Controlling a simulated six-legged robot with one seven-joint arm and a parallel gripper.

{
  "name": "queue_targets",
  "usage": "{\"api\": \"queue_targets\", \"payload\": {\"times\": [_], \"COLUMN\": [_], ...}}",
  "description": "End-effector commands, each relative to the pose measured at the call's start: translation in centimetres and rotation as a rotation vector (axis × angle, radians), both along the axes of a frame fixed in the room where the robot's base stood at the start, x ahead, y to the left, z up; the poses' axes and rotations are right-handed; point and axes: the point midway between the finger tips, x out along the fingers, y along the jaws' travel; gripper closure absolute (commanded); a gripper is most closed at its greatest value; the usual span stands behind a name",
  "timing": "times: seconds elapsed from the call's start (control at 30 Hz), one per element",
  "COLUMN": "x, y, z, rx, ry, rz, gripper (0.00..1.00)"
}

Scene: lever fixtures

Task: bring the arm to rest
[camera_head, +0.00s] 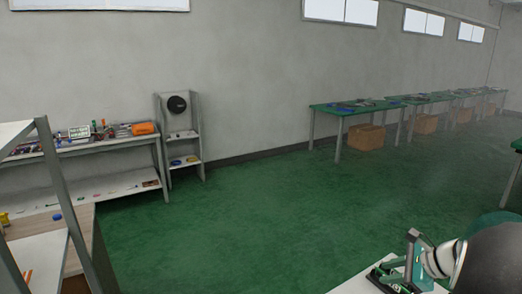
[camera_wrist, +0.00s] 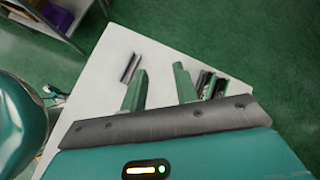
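My arm shows at the lower right of the head view, folded low, with my gripper (camera_wrist: 160,86) seen clearly in the wrist view. Its two green fingers stand apart with a gap between them, and nothing is held there. Below the fingers is a pale flat surface (camera_wrist: 98,82), which also shows beside my arm in the head view (camera_head: 362,278). I cannot tell whether it is part of my body. The distance between fingertips and surface is unclear. A dark slot and a dark-and-green part lie near the fingers in the wrist view.
A grey stand (camera_head: 195,130) with a round black disc (camera_head: 177,104) is by the wall. A cluttered bench (camera_head: 85,158) is left of it, with a shelf frame nearer. Green tables (camera_head: 345,109) with brown boxes (camera_head: 366,138) line the wall. The green floor (camera_head: 260,215) is clear in the middle.

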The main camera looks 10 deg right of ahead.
Motion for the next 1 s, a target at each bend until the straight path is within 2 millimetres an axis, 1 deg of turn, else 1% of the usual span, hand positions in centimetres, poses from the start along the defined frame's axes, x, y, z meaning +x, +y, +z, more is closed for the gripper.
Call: {"api": "queue_targets", "payload": {"times": [0.03,0.07,0.1,0.17,0.2,0.27,0.3,0.4,0.5,0.6,0.73,0.8,0.9,1.0], "x": [0.4,0.4,0.3,0.0,-0.4,-1.1,-1.6,-3.3,-5.2,-7.3,-9.7,-10.7,-11.6,-12.0], "y": [3.2,4.9,7.0,10.1,12.0,14.8,16.5,20.3,23.6,26.2,28.7,29.5,30.1,30.3], "z": [1.3,1.9,2.5,3.4,3.9,4.6,5.1,6.0,6.7,7.3,7.9,8.0,8.2,8.3], "rx": [-0.076,-0.120,-0.181,-0.271,-0.333,-0.425,-0.489,-0.648,-0.814,-0.984,-1.206,-1.305,-1.405,-1.448], "ry": [-0.007,-0.009,-0.014,-0.024,-0.032,-0.048,-0.060,-0.098,-0.142,-0.194,-0.265,-0.295,-0.325,-0.334], "rz": [0.113,0.178,0.264,0.395,0.480,0.608,0.694,0.905,1.111,1.311,1.545,1.640,1.731,1.769], "gripper": [0.70,0.70,0.70,0.70,0.70,0.70,0.70,0.70,0.70,0.70,0.70,0.70,0.70,0.70]}}
